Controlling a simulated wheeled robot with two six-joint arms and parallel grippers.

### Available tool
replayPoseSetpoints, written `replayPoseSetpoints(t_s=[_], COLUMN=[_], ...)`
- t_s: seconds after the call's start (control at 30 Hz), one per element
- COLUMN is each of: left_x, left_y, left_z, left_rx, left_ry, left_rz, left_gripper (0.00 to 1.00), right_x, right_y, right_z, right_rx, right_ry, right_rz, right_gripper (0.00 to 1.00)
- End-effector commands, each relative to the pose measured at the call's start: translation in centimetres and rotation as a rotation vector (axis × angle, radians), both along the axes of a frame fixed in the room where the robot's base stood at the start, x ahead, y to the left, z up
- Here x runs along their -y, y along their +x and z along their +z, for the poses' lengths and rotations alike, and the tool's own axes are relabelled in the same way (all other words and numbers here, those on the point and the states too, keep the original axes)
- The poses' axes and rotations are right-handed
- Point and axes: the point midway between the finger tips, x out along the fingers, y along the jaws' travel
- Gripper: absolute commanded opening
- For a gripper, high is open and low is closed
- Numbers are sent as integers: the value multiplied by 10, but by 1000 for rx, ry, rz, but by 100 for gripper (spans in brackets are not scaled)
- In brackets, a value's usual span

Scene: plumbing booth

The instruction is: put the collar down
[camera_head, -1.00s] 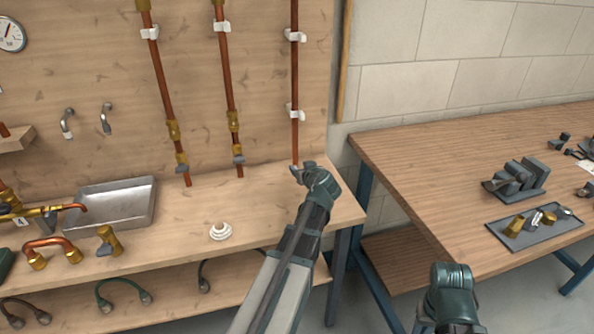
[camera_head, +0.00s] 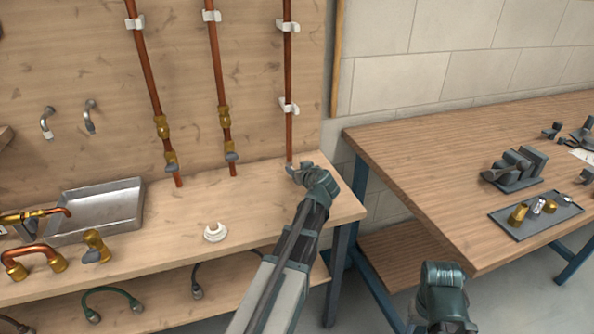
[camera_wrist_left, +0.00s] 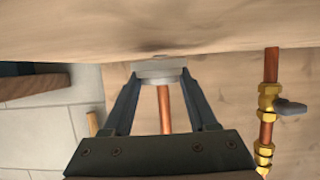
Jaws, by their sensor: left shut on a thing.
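My left gripper (camera_head: 298,171) is at the lower end of the right copper pipe (camera_head: 288,130), just above the bench top. In the left wrist view its two fingers (camera_wrist_left: 160,85) are shut on a small grey piece, which I take to be the collar (camera_wrist_left: 159,71). The copper pipe (camera_wrist_left: 165,108) shows between the fingers, in line with the collar. Whether the collar is around the pipe or only against it, I cannot tell. In the head view the fingers mostly hide the collar. My right gripper (camera_head: 440,300) is low at the right; its fingertips are not clearly visible.
The bench (camera_head: 180,215) is clear around a white round fitting (camera_head: 215,233). A metal tray (camera_head: 110,212) and brass-copper fittings are at the left. Two valved pipes (camera_head: 220,100) stand left of my gripper. A second table (camera_head: 420,180) at the right holds a vise (camera_head: 515,170) and a parts tray (camera_head: 535,217).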

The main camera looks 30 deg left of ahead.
Motion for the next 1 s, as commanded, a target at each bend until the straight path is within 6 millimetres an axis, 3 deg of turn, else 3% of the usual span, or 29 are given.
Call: replayPoseSetpoints(t_s=[0.5, 0.53, 0.6, 0.7, 1.0], left_x=[1, 1, 1, 2, 3], left_y=[-3, -3, -4, -5, -7], left_z=[-15, -16, -16, -17, -17], left_rx=[-4, -4, -4, -5, -6], left_ry=[-4, -4, -4, -4, -3], left_rz=[2, 2, 2, 1, -1], left_gripper=[0, 62, 74, 90, 90], right_x=[0, 0, 0, 0, 0], right_y=[0, 0, 0, 0, 0], right_z=[-14, -14, -15, -16, -16], right_rx=[0, 0, 0, 0, 0], right_ry=[0, 0, 0, 0, 0], right_rz=[0, 0, 0, 0, 0], right_gripper=[57, 57, 57, 57, 57])
